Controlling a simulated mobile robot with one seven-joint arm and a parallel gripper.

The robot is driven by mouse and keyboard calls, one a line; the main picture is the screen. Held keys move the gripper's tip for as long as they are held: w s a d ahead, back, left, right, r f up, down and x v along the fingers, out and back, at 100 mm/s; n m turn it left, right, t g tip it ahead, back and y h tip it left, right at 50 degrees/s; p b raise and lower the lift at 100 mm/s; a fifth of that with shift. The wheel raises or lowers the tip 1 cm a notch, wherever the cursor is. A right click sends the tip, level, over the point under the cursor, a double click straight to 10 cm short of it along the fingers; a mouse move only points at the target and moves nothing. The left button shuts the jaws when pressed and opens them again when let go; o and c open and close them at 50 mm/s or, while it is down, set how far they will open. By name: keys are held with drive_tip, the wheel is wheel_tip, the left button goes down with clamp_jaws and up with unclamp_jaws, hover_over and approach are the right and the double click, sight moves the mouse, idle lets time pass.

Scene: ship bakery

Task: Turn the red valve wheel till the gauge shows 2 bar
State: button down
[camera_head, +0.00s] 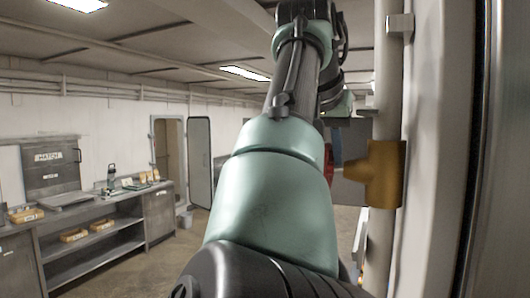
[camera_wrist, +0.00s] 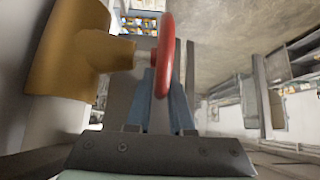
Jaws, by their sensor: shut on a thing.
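The red valve wheel (camera_wrist: 167,40) stands nearly edge-on in the wrist view, joined by a short stem to the brass valve body (camera_wrist: 72,45) on its left. My gripper (camera_wrist: 164,82) is shut on the lower rim of the wheel, with one finger on each side of it. In the head view, only a thin red sliver of the wheel (camera_head: 328,160) shows beside my arm, left of the brass valve body (camera_head: 376,174). My arm hides most of the wheel there. I cannot make out the gauge in either view.
The valve sits on a vertical pipe (camera_head: 388,85) along the wall at right. A counter (camera_head: 100,205) with trays runs along the left wall, and an open door (camera_head: 199,160) stands at the back. The floor between is clear.

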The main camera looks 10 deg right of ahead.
idle(0.4)
drive_tip(key=c, duration=1.1)
unclamp_jaws()
drive_tip(key=v, duration=1.2)
